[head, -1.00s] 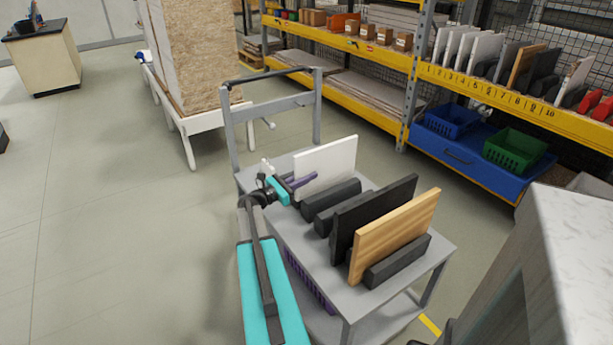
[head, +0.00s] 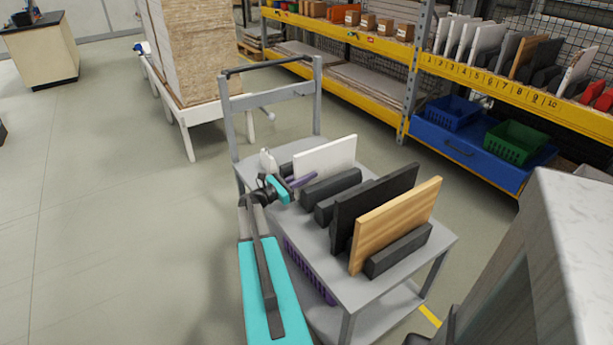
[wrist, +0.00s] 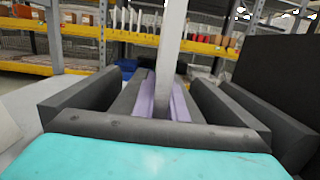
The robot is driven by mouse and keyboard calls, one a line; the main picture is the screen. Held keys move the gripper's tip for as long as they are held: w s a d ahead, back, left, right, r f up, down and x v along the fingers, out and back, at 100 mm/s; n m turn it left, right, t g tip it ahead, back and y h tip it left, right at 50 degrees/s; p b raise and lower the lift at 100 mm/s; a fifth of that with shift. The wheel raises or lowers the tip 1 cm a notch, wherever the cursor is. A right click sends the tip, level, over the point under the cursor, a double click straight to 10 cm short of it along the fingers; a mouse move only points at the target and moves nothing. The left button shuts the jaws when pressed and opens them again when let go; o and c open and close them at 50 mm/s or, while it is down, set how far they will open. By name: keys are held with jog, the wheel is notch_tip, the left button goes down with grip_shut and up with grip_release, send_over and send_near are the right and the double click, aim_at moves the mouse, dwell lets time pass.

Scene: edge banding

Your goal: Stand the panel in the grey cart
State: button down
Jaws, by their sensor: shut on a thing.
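The white panel (head: 325,157) is upright at the far end of the grey cart (head: 396,283). My gripper (head: 301,181) is shut on its near edge, with purple fingers on both faces. In the wrist view the panel (wrist: 172,45) rises edge-on between the fingers (wrist: 161,98). Dark blocks flank it there, one to the left (wrist: 85,100) and one to the right (wrist: 232,112). In the head view a dark block (head: 330,187) hides the panel's lower edge, so I cannot tell whether it touches the cart top.
A black panel (head: 372,205) and a wooden panel (head: 397,225) stand among dark blocks on the nearer half of the cart. A shelf rack (head: 480,80) with numbered panels and bins is behind. A grey cabinet (head: 565,270) stands at right. The floor at left is clear.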

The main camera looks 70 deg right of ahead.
jog(key=c, duration=1.7)
grip_release()
jog(key=shift+r, duration=0.1)
jog(key=v, duration=1.3)
jog(key=shift+w+a, duration=0.2)
jog(key=shift+a, duration=0.1)
